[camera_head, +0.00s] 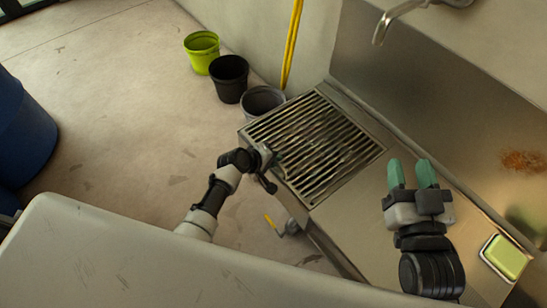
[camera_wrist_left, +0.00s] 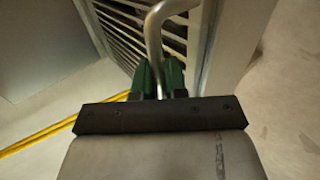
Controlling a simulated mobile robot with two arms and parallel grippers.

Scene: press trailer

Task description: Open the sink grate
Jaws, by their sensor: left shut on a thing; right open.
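The sink grate (camera_head: 318,140) is a square of parallel metal slats. It lies flat over the sink at the left end of the steel counter. My left gripper (camera_head: 276,157) is at the grate's front-left edge. In the left wrist view its green fingers (camera_wrist_left: 158,80) are shut on a curved metal handle (camera_wrist_left: 153,35) beside the slats (camera_wrist_left: 118,32). The fingertips are partly hidden by the handle and the gripper body. My right gripper (camera_head: 412,174) is open and empty above the counter, right of the grate.
The steel counter (camera_head: 350,232) holds a green sponge in a dish (camera_head: 505,256) at the right. A faucet (camera_head: 390,20) juts from the wall above. A blue barrel (camera_head: 22,130) is far left.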

